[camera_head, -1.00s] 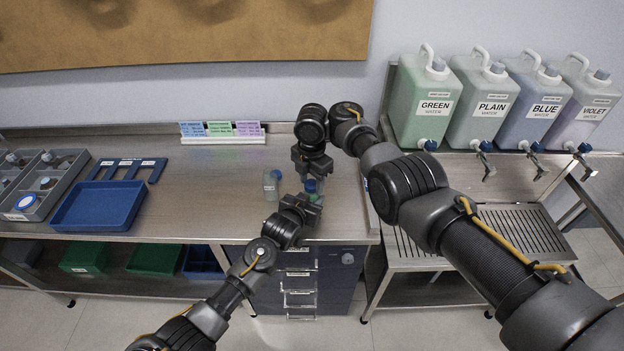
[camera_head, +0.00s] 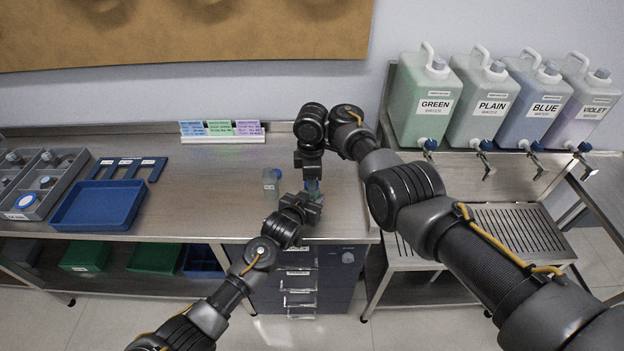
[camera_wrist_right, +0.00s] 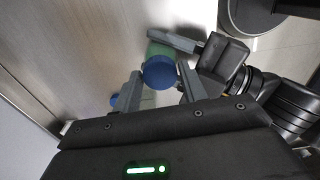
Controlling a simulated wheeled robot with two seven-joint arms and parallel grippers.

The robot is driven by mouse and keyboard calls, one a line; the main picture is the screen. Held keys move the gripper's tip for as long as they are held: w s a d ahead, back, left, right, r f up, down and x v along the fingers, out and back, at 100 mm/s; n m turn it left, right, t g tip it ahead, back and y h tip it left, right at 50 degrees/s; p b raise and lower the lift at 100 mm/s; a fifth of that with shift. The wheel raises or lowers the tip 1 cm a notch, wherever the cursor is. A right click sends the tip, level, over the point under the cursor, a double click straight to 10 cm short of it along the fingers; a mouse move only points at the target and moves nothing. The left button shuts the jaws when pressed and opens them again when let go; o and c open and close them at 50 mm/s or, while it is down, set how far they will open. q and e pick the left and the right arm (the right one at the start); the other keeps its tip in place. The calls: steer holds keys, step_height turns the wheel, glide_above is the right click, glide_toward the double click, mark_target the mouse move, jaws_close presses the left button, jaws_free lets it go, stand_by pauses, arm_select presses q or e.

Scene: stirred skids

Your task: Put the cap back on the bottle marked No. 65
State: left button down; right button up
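A small bottle with green contents (camera_head: 313,187) stands upright at the counter's front right. My left gripper (camera_head: 309,203) is shut on it from the side; one of its fingers shows against the bottle in the right wrist view (camera_wrist_right: 172,40). The blue cap (camera_wrist_right: 160,74) is at the bottle's mouth, between the fingertips of my right gripper (camera_wrist_right: 160,78), which look closed on its sides. My right gripper (camera_head: 312,178) points straight down from above. The fingers hide whether the cap is fully seated. No number is readable on the bottle.
A second small, pale bottle (camera_head: 271,183) stands just left. Colored cards in a stand (camera_head: 222,138) are at the back. A blue tray (camera_head: 98,206), a blue slotted rack (camera_head: 127,169) and a grey compartment box (camera_head: 50,180) are left. Several water jugs (camera_head: 424,105) stand right.

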steer(key=o, duration=0.3)
steer(key=shift+o, duration=0.2)
steer(key=shift+r, duration=0.15)
step_height(320, 180, up, 7)
steer(key=shift+r, duration=0.15)
arm_select(q)
steer(key=c, duration=0.7)
jaws_free()
steer(key=shift+c, duration=0.2)
steer(key=shift+s, duration=0.15)
steer(key=b+v, duration=0.1)
steer(key=v, duration=0.9)
steer(key=shift+s+a+r+b, duration=0.2)
steer(key=shift+b, duration=0.1)
arm_select(e)
steer(key=shift+f, duration=0.85)
